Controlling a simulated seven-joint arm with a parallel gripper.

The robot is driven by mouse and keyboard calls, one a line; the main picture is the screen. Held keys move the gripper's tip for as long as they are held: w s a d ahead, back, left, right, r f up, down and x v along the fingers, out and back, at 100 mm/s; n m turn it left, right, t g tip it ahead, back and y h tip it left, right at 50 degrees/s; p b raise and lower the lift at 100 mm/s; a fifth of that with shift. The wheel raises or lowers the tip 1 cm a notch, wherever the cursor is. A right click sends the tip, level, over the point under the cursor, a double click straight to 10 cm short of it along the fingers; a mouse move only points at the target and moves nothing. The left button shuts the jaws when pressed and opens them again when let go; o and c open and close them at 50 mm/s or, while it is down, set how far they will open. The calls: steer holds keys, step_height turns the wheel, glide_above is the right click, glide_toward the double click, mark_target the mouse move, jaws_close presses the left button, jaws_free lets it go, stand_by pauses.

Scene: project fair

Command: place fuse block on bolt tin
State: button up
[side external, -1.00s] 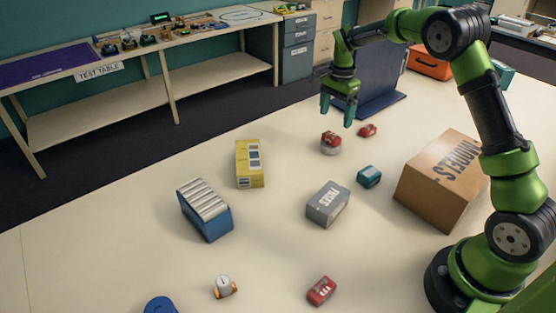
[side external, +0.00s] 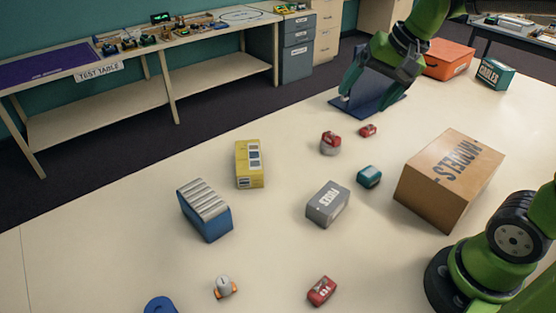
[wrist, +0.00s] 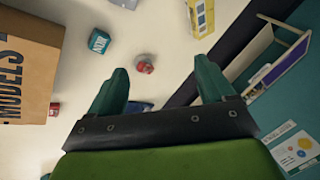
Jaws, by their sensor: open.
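A small red block (side external: 331,136), which I take as the fuse block, rests on top of a round pale tin (side external: 330,150), the likely bolt tin, on the pale surface. In the wrist view the red block (wrist: 145,68) shows on the tin too, ahead of the fingers. My gripper (side external: 370,91) is open and empty, behind and to the right of the tin, clear of it and tilted. In the wrist view its two fingers (wrist: 162,76) stand wide apart with nothing between them. Labels on the block and tin are too small to read.
Another red block (side external: 368,130) lies just right of the tin, with a teal block (side external: 369,176) in front. A MODELS carton (side external: 432,193) stands right. A grey FUSES box (side external: 328,206), yellow box (side external: 244,178) and blue box (side external: 210,227) stand nearer. A blue panel (side external: 367,108) is behind.

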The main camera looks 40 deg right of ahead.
steer(key=s+a+f+n+t, duration=0.2)
steer(key=s+a+n, duration=0.2)
steer(key=s, duration=0.5)
steer(key=shift+s+f+n, duration=0.25)
steer(key=shift+f+n, duration=0.1)
steer(key=shift+n, duration=0.05)
